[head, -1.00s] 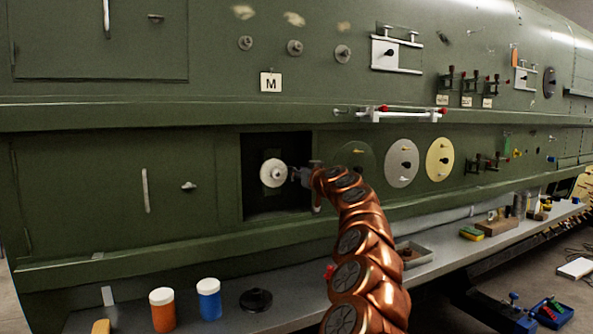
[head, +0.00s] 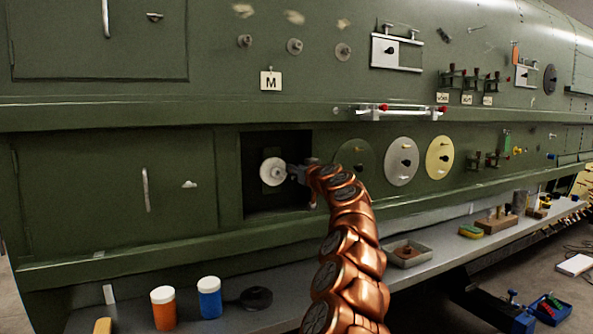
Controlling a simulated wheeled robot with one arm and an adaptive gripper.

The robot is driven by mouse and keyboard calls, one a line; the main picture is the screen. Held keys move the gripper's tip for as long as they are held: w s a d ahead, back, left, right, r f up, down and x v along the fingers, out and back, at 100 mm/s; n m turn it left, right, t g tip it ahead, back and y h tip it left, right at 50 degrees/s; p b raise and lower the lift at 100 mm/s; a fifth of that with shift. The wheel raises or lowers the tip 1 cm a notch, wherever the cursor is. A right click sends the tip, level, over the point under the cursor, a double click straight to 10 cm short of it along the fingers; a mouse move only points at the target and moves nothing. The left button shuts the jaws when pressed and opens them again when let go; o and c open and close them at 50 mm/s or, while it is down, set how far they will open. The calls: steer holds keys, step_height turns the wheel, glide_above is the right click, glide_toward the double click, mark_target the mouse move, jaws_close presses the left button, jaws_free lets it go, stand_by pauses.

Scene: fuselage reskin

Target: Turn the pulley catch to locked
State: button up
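A pale round pulley (head: 271,171) with a small hub sits inside a dark square recess (head: 262,206) in the green fuselage wall. My gripper (head: 292,173) is at the end of the copper-coloured arm, at the recess's right side. Its tip is at the pulley's right edge; I cannot tell whether it touches. The gripper is small and dark here, so its finger opening does not show. I cannot make out a separate catch on the pulley or its position.
Right of the recess are a green disc (head: 355,158), a grey disc (head: 401,162) and a yellow disc (head: 440,157). Below, a shelf holds an orange jar (head: 163,309), a blue jar (head: 209,298), a black round part (head: 256,298) and a tray (head: 408,254).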

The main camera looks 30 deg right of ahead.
jaws_close()
steer(key=shift+m, duration=0.3)
steer(key=shift+d+f+m+p, duration=0.2)
steer(key=shift+m+p, duration=0.55)
steer(key=shift+m, duration=2.1)
steer(key=shift+d+f+m+p, duration=0.15)
steer(key=shift+m+p, duration=0.55)
steer(key=shift+m, duration=2.2)
steer(key=shift+d+f+m+p, duration=0.2)
steer(key=shift+m+p, duration=0.55)
steer(key=shift+m, duration=2.1)
steer(key=shift+o, duration=0.8)
jaws_free()
